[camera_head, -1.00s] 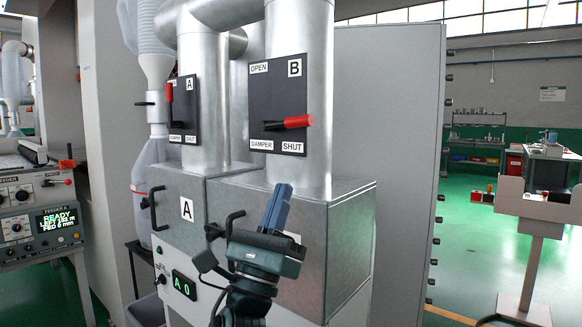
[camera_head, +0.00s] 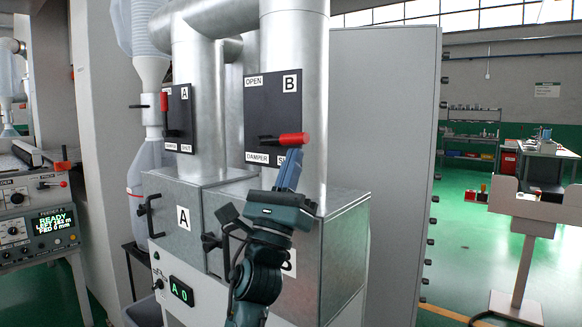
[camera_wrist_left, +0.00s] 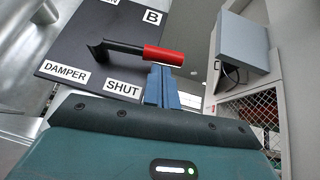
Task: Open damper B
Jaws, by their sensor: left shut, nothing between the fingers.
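Damper B's black plate (camera_head: 262,105) is on the right-hand duct, marked OPEN at top left and SHUT at bottom right. Its lever (camera_head: 292,139) has a black arm and a red grip, and it lies about level, pointing right on the SHUT side. In the left wrist view the red grip (camera_wrist_left: 164,55) is just beyond my fingertips. My left gripper (camera_head: 293,155) is shut and empty, its blue fingers pointing up just below the grip. I cannot tell whether they touch it. My right gripper is not in view.
Damper A's plate (camera_head: 178,120) is to the left, its red lever (camera_head: 164,102) pointing up. Below stand metal boxes with black handles (camera_head: 150,215). A tall grey cabinet (camera_head: 383,130) is to the right. A feeder panel (camera_head: 40,220) is at far left.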

